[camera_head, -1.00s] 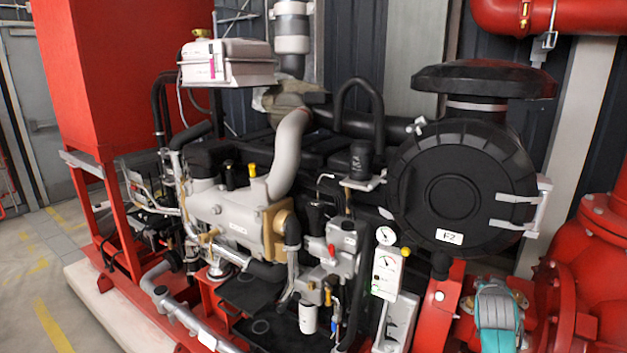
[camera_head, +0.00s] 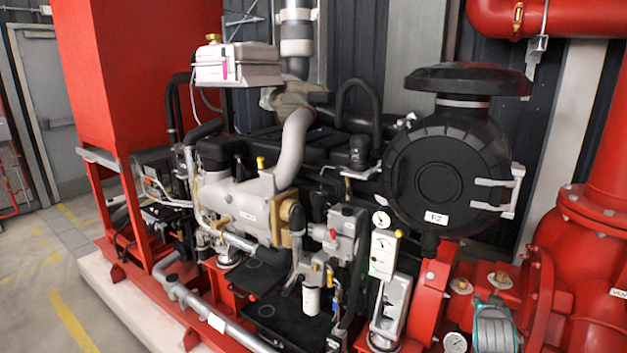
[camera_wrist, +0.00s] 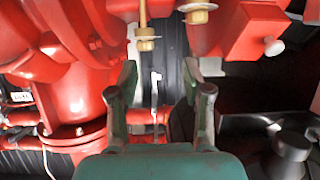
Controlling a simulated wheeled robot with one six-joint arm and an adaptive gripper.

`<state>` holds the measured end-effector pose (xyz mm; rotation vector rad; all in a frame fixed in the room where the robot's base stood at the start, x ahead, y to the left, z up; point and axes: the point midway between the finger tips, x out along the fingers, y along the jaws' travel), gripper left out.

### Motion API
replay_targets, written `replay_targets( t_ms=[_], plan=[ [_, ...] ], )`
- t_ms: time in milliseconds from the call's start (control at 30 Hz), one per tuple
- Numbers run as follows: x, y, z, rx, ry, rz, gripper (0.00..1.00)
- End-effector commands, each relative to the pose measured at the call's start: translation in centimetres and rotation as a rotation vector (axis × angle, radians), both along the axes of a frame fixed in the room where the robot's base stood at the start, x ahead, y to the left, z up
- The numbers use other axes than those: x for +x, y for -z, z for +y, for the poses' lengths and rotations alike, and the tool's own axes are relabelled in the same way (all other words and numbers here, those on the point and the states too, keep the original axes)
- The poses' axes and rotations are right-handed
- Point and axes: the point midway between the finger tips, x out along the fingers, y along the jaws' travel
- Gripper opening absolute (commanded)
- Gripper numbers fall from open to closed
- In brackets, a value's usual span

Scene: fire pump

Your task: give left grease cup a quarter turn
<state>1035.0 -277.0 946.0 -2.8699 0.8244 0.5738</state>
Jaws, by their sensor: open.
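Two small brass-coloured fittings, which look like the grease cups, sit on the red pump casing in the head view: the left grease cup (camera_head: 461,285) and the right grease cup (camera_head: 499,279). My gripper (camera_wrist: 160,72) is open and empty, its two green-grey fingers spread apart in the wrist view. Two brass fittings hang at the top of that view, one (camera_wrist: 147,42) just beyond the fingertips and one (camera_wrist: 198,12) further right. I cannot tell for certain which is the left cup. Neither is between the fingers. In the head view my gripper shows only partly.
A round gauge (camera_head: 456,342) sits low beside my gripper. Red flanged pipework (camera_head: 590,235) stands close on the right. A black air filter housing (camera_head: 447,170) and an upright white gauge panel (camera_head: 384,254) are behind and to the left. Yellow-marked floor is clear at far left.

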Motion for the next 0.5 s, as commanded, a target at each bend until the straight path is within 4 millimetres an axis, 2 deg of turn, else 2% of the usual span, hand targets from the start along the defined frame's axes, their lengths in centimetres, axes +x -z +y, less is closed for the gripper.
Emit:
replay_targets(
  t_ms=[267,367,500],
  plan=[
    [-2.8,4.5,2.9,-0.007,-0.052,0.004,0.49],
    [-4.5,6.7,4.4,-0.011,-0.078,0.004,0.49],
    [-8.0,10.4,7.3,-0.016,-0.129,0.003,0.49]
  ],
)
